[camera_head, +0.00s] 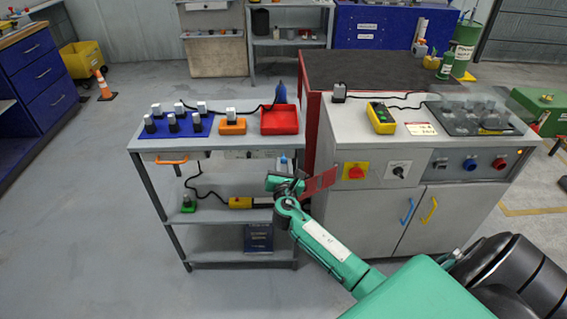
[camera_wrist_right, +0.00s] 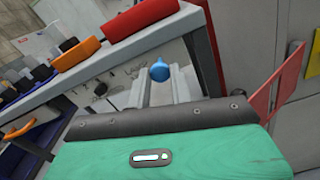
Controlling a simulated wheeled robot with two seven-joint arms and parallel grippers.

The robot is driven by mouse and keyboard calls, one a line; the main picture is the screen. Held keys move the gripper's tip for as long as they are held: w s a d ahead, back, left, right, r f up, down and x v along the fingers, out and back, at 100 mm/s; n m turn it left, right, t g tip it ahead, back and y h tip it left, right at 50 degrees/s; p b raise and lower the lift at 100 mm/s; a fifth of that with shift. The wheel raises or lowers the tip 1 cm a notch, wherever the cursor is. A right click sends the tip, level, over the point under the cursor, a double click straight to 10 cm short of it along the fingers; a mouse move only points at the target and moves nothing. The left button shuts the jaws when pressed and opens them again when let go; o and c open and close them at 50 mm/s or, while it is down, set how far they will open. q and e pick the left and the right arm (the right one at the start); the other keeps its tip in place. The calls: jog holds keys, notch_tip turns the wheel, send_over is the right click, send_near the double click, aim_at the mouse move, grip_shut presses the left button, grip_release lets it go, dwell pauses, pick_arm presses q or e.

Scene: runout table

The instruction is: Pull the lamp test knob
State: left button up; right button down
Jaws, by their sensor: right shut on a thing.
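A small blue round knob (camera_wrist_right: 159,70) shows at the tips of my right gripper's fingers in the right wrist view. It also shows as a small blue spot (camera_head: 283,160) by the right front corner of the grey cart in the head view. I cannot read a label on it. My right gripper (camera_head: 284,174) reaches in below the cart's top edge. Its two pale fingers (camera_wrist_right: 162,90) are shut on the blue knob, one on either side. What the knob is fixed to is hidden. My left gripper is not in view.
The cart top (camera_head: 193,142) carries a red bin (camera_head: 280,120), an orange block (camera_head: 232,127) and a blue tray with several knobs. A red panel (camera_head: 319,183) stands close right of my gripper, beside the grey control cabinet (camera_head: 382,220). Open floor lies left.

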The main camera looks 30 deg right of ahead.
jog(key=c, duration=1.4)
grip_release()
jog(key=shift+o, duration=1)
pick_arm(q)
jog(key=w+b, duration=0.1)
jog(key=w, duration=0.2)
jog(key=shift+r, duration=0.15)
pick_arm(e)
jog(key=v, duration=1.4)
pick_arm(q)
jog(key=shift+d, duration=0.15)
pick_arm(e)
jog(key=shift+d, duration=0.15)
